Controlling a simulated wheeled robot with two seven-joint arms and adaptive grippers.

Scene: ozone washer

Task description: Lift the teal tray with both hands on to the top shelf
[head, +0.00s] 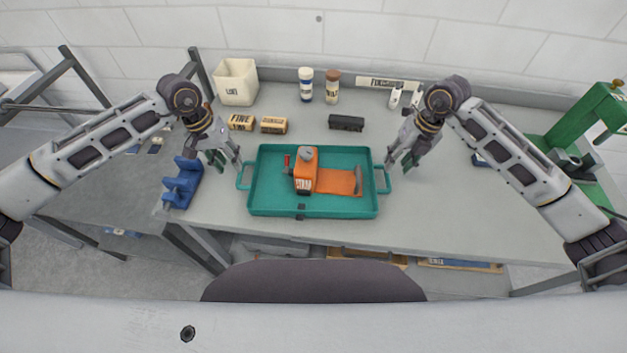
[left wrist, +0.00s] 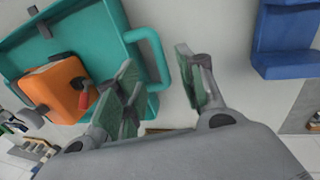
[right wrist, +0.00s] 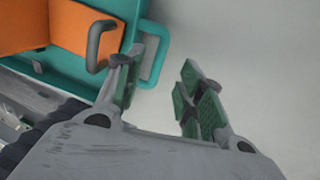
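The teal tray (head: 275,207) lies flat on the grey workbench, with a loop handle at each end. An orange tool block (head: 306,172) and an orange plate with a grey handle (head: 343,182) lie in it. My left gripper (head: 228,165) is open beside the left handle; the handle (left wrist: 158,58) shows beyond its parted fingers in the left wrist view. My right gripper (head: 398,161) is open beside the right handle; in the right wrist view the handle (right wrist: 158,55) lies near its left finger. Neither gripper visibly holds the tray. No top shelf is clearly seen.
A blue holder (head: 182,184) stands left of the tray. Small blocks (head: 274,125), a black block (head: 346,122), bottles (head: 305,85) and a white bin (head: 236,82) stand behind it. A green press (head: 590,125) is at far right. Bench right of the tray is mostly clear.

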